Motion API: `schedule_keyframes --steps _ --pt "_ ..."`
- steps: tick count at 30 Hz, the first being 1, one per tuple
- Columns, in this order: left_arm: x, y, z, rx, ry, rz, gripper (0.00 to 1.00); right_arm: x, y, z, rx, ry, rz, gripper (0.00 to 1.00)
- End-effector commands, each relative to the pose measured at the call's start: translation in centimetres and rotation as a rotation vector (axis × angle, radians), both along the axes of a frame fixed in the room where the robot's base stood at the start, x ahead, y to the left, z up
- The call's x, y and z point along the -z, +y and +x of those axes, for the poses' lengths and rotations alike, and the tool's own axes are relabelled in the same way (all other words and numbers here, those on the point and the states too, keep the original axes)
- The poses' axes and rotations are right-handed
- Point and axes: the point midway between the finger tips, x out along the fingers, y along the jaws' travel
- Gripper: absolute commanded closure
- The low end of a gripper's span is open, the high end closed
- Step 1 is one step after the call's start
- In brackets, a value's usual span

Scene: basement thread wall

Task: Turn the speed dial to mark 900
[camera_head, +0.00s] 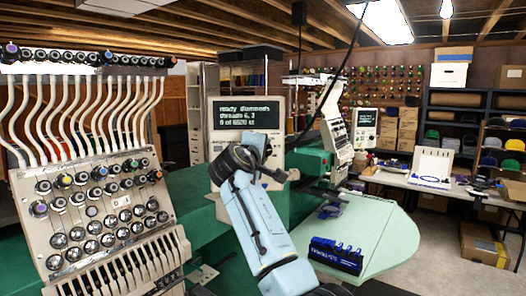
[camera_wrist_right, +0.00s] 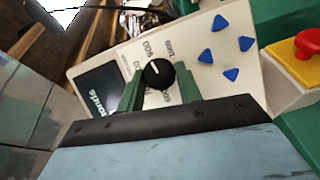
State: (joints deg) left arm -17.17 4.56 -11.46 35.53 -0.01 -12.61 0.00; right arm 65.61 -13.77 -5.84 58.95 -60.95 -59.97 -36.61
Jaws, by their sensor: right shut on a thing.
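The speed dial (camera_wrist_right: 158,74) is a round black knob with a white pointer line on the light control panel (camera_wrist_right: 190,50). In the right wrist view the pointer slants up and a little left, towards the printed 900; I cannot tell whether it is exactly on the mark. The two green fingers of my right gripper (camera_wrist_right: 159,82) stand on both sides of the knob and are shut on it. In the head view my right gripper (camera_head: 262,148) reaches the lower panel and hides the dial. My left gripper is not in view.
The panel has a dark screen (camera_head: 246,113) with text and several blue arrow buttons (camera_wrist_right: 219,23). A red button (camera_wrist_right: 308,42) on a yellow base is beside it. A thread-guide head (camera_head: 105,200) stands left. A pale green table (camera_head: 375,235) holds a blue rack (camera_head: 335,255).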

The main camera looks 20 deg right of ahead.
Motion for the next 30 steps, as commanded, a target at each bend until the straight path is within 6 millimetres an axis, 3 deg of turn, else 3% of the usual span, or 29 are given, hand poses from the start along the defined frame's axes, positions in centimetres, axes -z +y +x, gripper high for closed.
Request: schedule_keyframes --steps 12,13,17,30 --pt "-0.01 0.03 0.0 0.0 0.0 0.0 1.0 0.12 0.08 0.02 -0.001 0.001 0.007 0.88" --pt "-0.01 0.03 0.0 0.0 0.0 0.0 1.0 0.12 0.07 0.02 -0.001 0.001 0.007 0.61" --pt "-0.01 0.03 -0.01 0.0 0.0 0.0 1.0 0.08 0.07 0.01 -0.001 0.0 0.006 0.44" --pt "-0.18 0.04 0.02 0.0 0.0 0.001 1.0 -0.1 0.97 -0.35 -0.005 -0.001 0.004 0.43"
